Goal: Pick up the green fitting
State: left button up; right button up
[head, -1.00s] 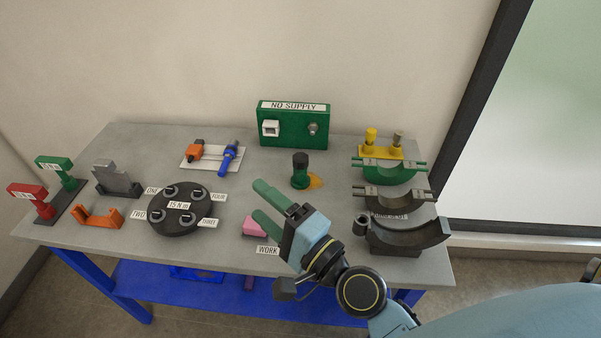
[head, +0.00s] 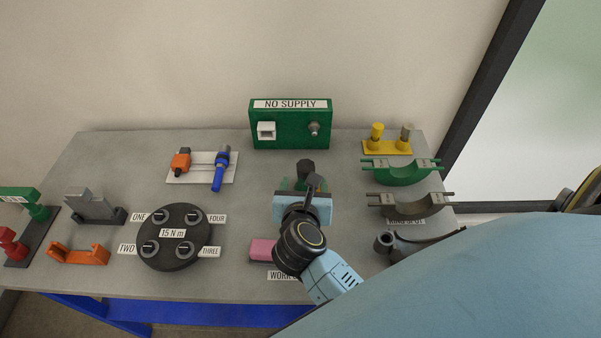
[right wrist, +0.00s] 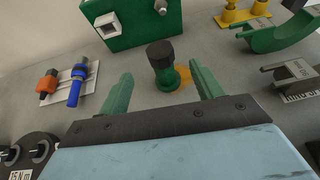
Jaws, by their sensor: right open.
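The green fitting (right wrist: 167,82) is a short upright green cylinder with a black top, standing on the grey table by an orange patch. In the head view only its dark top (head: 306,167) shows clearly; my right gripper hides the rest. My right gripper (head: 301,184) is open, with its green fingers pointing at the fitting. In the right wrist view the fingers (right wrist: 160,72) are spread to either side of the fitting in the picture, with visible gaps and nothing held. I cannot tell whether the fingertips reach it. My left gripper is not in view.
A green NO SUPPLY box (head: 290,128) stands behind. Curved green (head: 402,171) and grey (head: 405,206) saddles are at right. A pink block (head: 262,250) lies in front, a round black disc (head: 173,237) at left. The table between disc and fitting is clear.

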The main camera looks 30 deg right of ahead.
aim_at(306, 171)
jog(key=x, duration=0.5)
jog(key=shift+w+d+f, duration=0.1)
jog(key=shift+w+d, duration=0.1)
jog(key=shift+w+d+f, duration=0.2)
jog(key=shift+w+d, duration=0.1)
jog(key=shift+w, duration=0.15)
jog(key=x, duration=0.3)
jog(key=shift+w+d+f, duration=0.1)
jog(key=shift+w+f, duration=0.15)
jog(key=shift+w+d+f, duration=0.15)
jog(key=shift+w+d, duration=0.05)
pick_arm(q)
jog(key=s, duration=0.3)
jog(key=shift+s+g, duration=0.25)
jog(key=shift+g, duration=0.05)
pick_arm(e)
jog(key=shift+w, duration=0.1)
jog(key=c, duration=1.1)
